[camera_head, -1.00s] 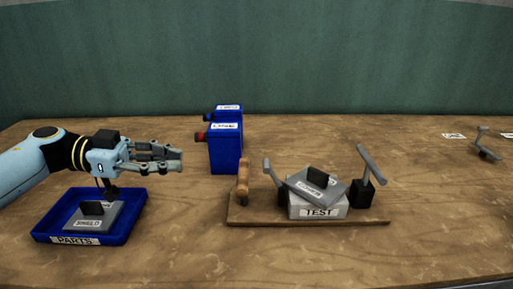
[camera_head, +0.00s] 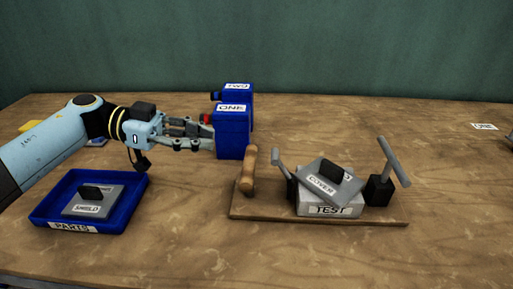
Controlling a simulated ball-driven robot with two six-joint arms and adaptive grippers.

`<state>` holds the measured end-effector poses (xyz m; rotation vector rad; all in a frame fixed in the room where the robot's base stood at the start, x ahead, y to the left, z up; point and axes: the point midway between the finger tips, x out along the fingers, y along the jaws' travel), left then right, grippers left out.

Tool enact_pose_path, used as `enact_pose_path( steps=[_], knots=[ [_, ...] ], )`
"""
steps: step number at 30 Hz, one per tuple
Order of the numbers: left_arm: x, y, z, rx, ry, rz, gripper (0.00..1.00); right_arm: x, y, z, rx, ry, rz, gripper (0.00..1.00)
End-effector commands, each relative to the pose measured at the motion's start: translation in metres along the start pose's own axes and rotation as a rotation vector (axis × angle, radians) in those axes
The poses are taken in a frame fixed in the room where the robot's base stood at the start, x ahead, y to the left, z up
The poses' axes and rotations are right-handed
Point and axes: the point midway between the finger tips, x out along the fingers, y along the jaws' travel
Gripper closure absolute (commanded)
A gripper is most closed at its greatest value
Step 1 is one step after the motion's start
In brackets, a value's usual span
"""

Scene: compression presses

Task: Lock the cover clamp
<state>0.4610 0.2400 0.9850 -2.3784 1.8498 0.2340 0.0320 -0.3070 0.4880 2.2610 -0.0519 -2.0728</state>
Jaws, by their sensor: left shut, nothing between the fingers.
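The grey plate labelled COVER (camera_head: 331,182) rests tilted and skewed on the white block labelled TEST (camera_head: 328,210), on a wooden board (camera_head: 270,214). A grey clamp lever (camera_head: 394,162) on a black block (camera_head: 379,190) stands at the cover's right, leaning and clear of the cover. A second grey lever (camera_head: 283,166) stands at its left, beside an upright wooden handle (camera_head: 248,170). My left gripper (camera_head: 212,134) is shut and empty, in front of the red-knobbed side of the blue box ONE, left of and behind the board.
Blue boxes ONE (camera_head: 233,134) and TWO (camera_head: 238,92) stand behind the board. A blue PARTS tray (camera_head: 130,208) with a grey SHIELD plate (camera_head: 92,201) is at left. A white label (camera_head: 484,127) lies far right. The table between tray and board is clear.

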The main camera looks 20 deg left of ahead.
Motion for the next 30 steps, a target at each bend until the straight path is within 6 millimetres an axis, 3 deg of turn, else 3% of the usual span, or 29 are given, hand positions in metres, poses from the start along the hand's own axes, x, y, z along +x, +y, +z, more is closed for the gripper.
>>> enact_pose_path(
  steps=[3,9,15,30],
  knots=[
    [0.028,0.0,-0.003,0.001,0.006,0.0,1.0,-0.004,0.0,-0.01,0.001,0.015,0.0,0.65],
    [0.069,0.0,-0.003,0.001,0.005,0.0,1.0,-0.008,0.0,-0.009,0.001,0.013,0.0,0.65],
    [0.095,0.0,-0.002,0.0,0.002,-0.001,1.0,-0.011,0.0,-0.003,0.001,0.003,-0.001,0.65],
    [0.105,0.0,0.0,0.0,0.0,-0.001,1.0,-0.011,0.0,-0.001,0.001,0.0,-0.001,0.65]
  ],
)
